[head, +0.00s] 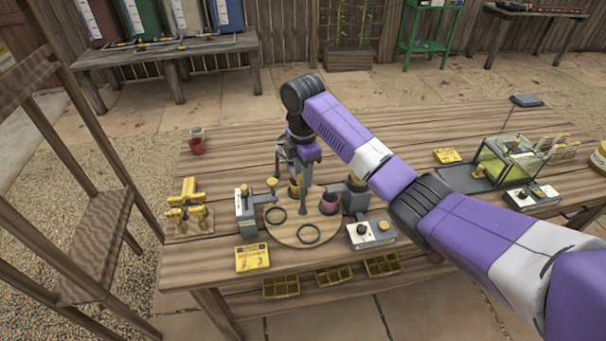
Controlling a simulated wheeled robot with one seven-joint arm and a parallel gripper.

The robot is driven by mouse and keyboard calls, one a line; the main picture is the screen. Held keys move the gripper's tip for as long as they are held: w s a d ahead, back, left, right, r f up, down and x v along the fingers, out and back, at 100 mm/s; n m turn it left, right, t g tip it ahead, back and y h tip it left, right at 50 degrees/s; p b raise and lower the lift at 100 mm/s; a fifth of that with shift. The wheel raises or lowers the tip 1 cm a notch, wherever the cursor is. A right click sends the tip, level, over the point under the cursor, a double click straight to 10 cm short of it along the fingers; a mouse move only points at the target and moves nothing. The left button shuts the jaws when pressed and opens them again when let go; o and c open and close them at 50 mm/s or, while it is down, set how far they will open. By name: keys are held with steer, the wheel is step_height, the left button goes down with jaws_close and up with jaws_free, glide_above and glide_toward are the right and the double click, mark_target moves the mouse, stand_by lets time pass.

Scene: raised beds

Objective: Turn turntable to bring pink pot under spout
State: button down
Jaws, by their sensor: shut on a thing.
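The round wooden turntable (288,232) lies on the bench top. The pink pot (330,204) stands upright near its right edge, beside a dark grey block. Two black rings (308,234) lie empty on the front and left of the disc. A grey post (246,214) with a short arm stands at the turntable's left edge; it may be the spout, but I cannot tell for sure. My gripper (293,190) points down over the turntable's back part, left of the pink pot. Its fingers are around a small yellow piece (295,187), which they partly hide.
A control box (371,234) stands right of the turntable and a yellow card (252,257) lies front left. Yellow fittings (187,208) and a red pot (196,147) stand farther left. A glass tank (508,157) is at the right. Bench planks behind the turntable are mostly clear.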

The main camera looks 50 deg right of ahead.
steer(key=c, duration=1)
jaws_free()
steer(key=shift+c, duration=0.2)
steer(key=shift+r, duration=0.1)
step_height(320, 180, up, 8)
steer(key=shift+f, duration=0.15)
